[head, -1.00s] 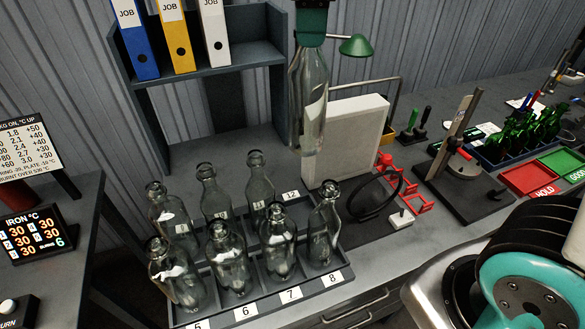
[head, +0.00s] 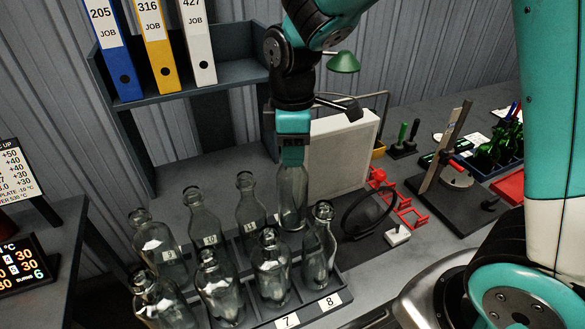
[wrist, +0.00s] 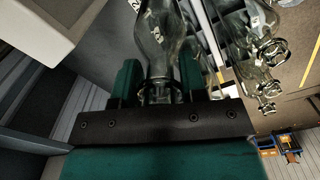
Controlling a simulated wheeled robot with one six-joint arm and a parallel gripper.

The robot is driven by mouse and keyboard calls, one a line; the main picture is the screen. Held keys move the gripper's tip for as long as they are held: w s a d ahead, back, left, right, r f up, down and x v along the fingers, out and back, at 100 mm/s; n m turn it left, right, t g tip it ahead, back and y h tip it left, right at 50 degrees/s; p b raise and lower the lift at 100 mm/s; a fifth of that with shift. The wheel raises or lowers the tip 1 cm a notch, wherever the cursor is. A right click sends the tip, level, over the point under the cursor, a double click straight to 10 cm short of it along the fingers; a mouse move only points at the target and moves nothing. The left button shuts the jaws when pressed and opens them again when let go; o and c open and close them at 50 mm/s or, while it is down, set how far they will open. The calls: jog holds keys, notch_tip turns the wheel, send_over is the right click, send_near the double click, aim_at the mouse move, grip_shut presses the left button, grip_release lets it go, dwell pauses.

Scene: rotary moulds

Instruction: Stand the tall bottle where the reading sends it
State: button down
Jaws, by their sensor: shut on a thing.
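The tall bottle (head: 291,205) is clear glass and upright. My gripper (head: 292,160) is shut on its neck from above; the wrist view shows the bottle (wrist: 163,35) between the green fingers (wrist: 158,85). The bottle is over or in the back right corner of the numbered rack (head: 334,292). Several other clear bottles stand in the rack, such as one at the back (head: 249,212) and one in front (head: 270,268). Front labels 7 and 8 are readable.
A pale upright box (head: 340,150) stands behind the bottle, with a black ring stand (head: 368,215) to the right. A shelf with job binders (head: 150,40) is at the back left. A reading display (head: 20,262) and a chart (head: 15,170) are at the left edge.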

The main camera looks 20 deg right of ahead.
aim_at(293, 174)
jog(key=shift+f+p, duration=0.4)
jog(key=shift+f, duration=2.8)
jog(key=c, duration=0.7)
grip_release()
jog(key=r, duration=0.4)
jog(key=r+b, duration=0.1)
jog(key=r, duration=0.3)
jog(key=r+b, duration=0.1)
jog(key=r, duration=0.3)
jog(key=shift+s+r, duration=0.15)
jog(key=shift+s, duration=0.2)
jog(key=s+a+r+m+y, duration=0.1)
jog(key=s+a+m+y, duration=0.15)
jog(key=s, duration=0.65)
jog(key=s+a+m+y, duration=0.2)
jog(key=s+m, duration=0.2)
jog(key=s, duration=0.5)
jog(key=shift+f+b, duration=2)
